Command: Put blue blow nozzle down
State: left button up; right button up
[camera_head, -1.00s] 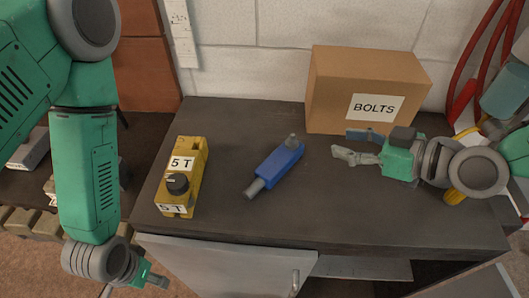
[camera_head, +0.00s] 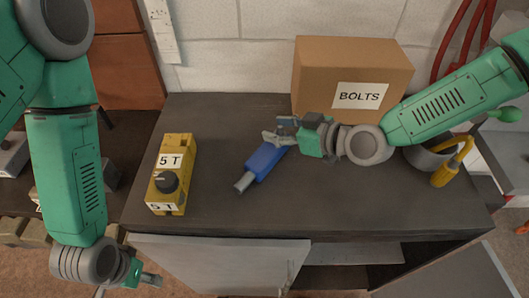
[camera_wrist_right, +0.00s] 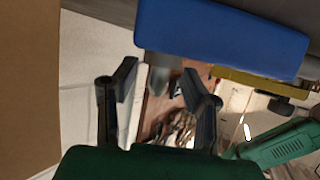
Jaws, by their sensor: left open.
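The blue blow nozzle (camera_head: 264,162) lies on the dark bench top, its grey lower end pointing toward the front left. My right gripper (camera_head: 275,131) is at the nozzle's far end and hides that end in the head view. In the right wrist view its two fingers (camera_wrist_right: 158,85) are apart, with the nozzle's short grey stub between them and the blue body (camera_wrist_right: 220,38) just beyond. I cannot tell whether the fingers touch it. My left gripper (camera_head: 150,279) is open and empty, low in front of the bench's left side.
A yellow box marked 5 T (camera_head: 172,178) stands left of the nozzle. A cardboard box labelled BOLTS (camera_head: 320,75) stands at the back. A grey round container (camera_head: 430,157) and a yellow-handled item (camera_head: 447,170) are at the right. The bench's front middle (camera_head: 320,205) is clear.

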jog(key=shift+d, duration=0.3)
jog(key=shift+c, duration=0.8)
jog(key=shift+d, duration=0.2)
grip_shut()
jog(key=shift+a, duration=0.3)
